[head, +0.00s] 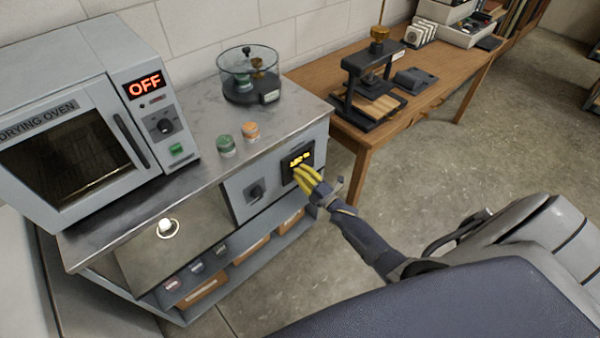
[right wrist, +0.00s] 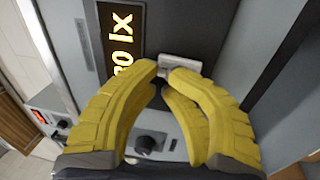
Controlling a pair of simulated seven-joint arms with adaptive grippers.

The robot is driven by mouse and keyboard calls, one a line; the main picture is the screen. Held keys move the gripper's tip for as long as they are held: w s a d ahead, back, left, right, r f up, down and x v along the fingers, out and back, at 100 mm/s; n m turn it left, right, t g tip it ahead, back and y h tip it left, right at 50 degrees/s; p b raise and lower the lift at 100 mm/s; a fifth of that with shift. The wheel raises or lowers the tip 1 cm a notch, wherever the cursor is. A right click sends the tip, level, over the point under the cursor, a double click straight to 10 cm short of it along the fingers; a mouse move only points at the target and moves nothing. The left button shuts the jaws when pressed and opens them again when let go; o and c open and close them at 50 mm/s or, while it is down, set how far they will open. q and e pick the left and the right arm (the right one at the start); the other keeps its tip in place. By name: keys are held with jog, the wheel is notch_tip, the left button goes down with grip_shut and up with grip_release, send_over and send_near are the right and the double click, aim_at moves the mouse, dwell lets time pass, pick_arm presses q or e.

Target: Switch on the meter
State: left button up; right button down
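The meter (head: 297,163) is a dark panel on the right front of the grey cabinet, with a lit yellow readout. In the right wrist view its display (right wrist: 120,38) shows glowing digits ending in "0 lx". A small pale grey switch-like piece (right wrist: 181,62) sits beside the display. My right gripper (head: 303,170) has yellow fingers at the lower part of the meter. In the right wrist view its fingertips (right wrist: 163,72) come together at the pale piece, with nothing seen held; contact is unclear. My left gripper is not in view.
A drying oven (head: 85,125) reading "OFF" stands on the cabinet top (head: 190,195). A dark knob (head: 256,191) is left of the meter. A wooden table (head: 440,95) with a press is behind.

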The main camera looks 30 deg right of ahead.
jog(key=r+v, duration=0.3)
jog(key=v, duration=1)
jog(key=shift+s, duration=0.45)
jog(key=shift+d, duration=0.1)
